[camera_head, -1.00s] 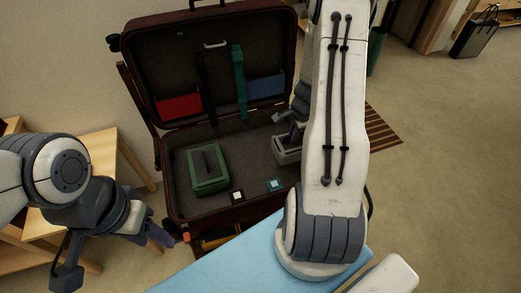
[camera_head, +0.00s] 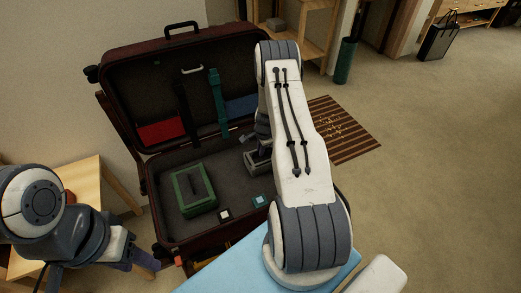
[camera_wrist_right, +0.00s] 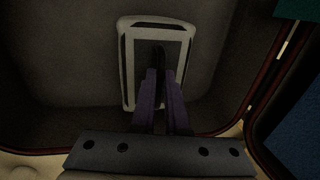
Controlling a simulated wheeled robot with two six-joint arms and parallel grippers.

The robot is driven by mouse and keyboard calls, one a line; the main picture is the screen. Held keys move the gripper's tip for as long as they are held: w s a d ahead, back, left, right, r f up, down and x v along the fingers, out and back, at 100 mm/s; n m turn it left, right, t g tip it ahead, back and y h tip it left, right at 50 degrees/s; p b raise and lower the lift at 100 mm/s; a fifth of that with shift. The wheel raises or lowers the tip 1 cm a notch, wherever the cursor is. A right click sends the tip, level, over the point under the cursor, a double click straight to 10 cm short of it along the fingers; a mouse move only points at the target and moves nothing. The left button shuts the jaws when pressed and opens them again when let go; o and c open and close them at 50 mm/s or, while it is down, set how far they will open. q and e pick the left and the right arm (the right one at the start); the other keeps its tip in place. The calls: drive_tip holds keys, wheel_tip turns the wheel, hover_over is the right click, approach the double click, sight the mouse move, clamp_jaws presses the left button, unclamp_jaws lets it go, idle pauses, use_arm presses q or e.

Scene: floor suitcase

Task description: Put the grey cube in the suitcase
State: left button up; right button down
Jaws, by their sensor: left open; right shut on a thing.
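The grey cube (camera_head: 255,164) is a grey box-like piece with a dark handle. It is inside the right part of the open suitcase (camera_head: 158,222), and appears to rest on or close to its floor. My right gripper (camera_head: 258,150) reaches down into the suitcase and is shut on the handle; my arm hides part of the cube. In the right wrist view the cube's pale frame (camera_wrist_right: 126,70) lies beyond my purple fingers (camera_wrist_right: 160,95), which close on the dark handle. My left gripper (camera_head: 146,262) is open and empty, outside the suitcase's front left corner.
A green box (camera_head: 182,207) with a dark handle sits in the suitcase's left part. Small cubes with white (camera_head: 224,215) and teal (camera_head: 260,202) tops lie along its front. The lid stands open behind. A wooden table (camera_head: 88,175) is left, a striped mat (camera_head: 350,130) right.

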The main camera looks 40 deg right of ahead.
sight(263, 160)
drive_tip(key=shift+f, duration=0.1)
drive_tip(key=c, duration=1.3)
unclamp_jaws()
drive_tip(key=o, duration=0.4)
drive_tip(key=r, duration=0.4)
drive_tip(key=s+r, duration=0.1)
drive_tip(key=r, duration=0.3)
drive_tip(key=s+r, duration=0.1)
drive_tip(key=r, duration=0.3)
drive_tip(key=shift+s+a+p, duration=0.2)
drive_tip(key=shift+a+p, duration=0.1)
